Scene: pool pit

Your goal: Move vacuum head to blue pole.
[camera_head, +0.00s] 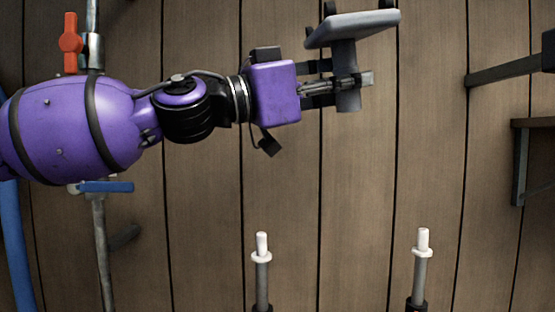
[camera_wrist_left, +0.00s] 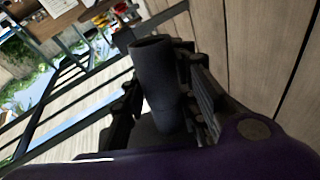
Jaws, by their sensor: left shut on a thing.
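The vacuum head (camera_head: 352,27) is a flat grey plate with a short tube below it, at the top of the head view. My left gripper (camera_head: 355,84) is shut on its tube. In the left wrist view the dark hollow tube (camera_wrist_left: 155,75) stands between the fingers, open end up. Two upright poles with white tips, a left one (camera_head: 262,270) and a right one (camera_head: 421,268), stand at the bottom of the head view, below and apart from the gripper. Their lower parts are cut off, so I cannot tell which is blue. My right gripper is not in view.
A wooden plank wall (camera_head: 205,220) fills the background. A metal pipe with a red valve handle (camera_head: 70,42) and a blue handle (camera_head: 106,187) runs behind my left arm. A blue hose (camera_head: 14,245) is at far left. Dark brackets (camera_head: 510,70) stick out at right.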

